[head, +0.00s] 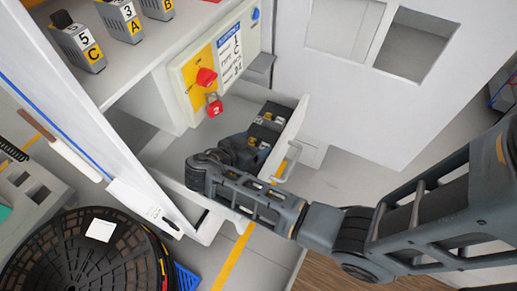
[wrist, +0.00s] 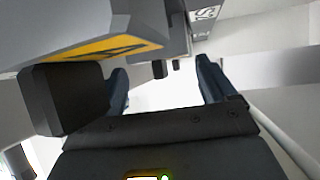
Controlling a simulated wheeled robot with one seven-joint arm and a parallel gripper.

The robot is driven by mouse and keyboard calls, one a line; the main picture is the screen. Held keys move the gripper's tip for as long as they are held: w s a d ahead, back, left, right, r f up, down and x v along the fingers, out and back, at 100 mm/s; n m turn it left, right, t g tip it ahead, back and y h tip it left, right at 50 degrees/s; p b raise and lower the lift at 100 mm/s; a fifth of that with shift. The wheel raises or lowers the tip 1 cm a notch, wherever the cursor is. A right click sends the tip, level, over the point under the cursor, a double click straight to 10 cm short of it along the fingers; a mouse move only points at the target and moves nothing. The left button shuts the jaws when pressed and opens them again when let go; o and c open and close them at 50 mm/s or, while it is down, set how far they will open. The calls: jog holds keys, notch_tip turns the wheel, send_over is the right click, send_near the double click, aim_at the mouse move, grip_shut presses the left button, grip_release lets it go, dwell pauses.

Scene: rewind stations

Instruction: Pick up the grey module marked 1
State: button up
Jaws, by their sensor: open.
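No module in view shows a readable 1. Several dark grey modules (head: 268,118) lie in the open drawer (head: 298,125), their marks too small to read. My gripper (head: 240,152) is at the drawer, its fingers not distinct in the head view. In the wrist view my gripper (wrist: 163,82) is open, its two dark fingers apart with no object clearly between them. A grey module (wrist: 90,35) with a yellow label and black block is very close at upper left. Its mark is cut by the angle. Another grey module (wrist: 203,22) stands farther back.
On the white shelf (head: 165,40) stand grey modules marked 5 C (head: 78,45), 3 A (head: 122,18) and B (head: 157,8). A panel has a red knob (head: 206,78) and red padlock (head: 214,104). Drawer walls surround my gripper.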

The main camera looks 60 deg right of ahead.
jog(key=shift+x, duration=0.8)
jog(key=shift+c, duration=0.2)
jog(key=shift+r, duration=0.1)
jog(key=c, duration=1.1)
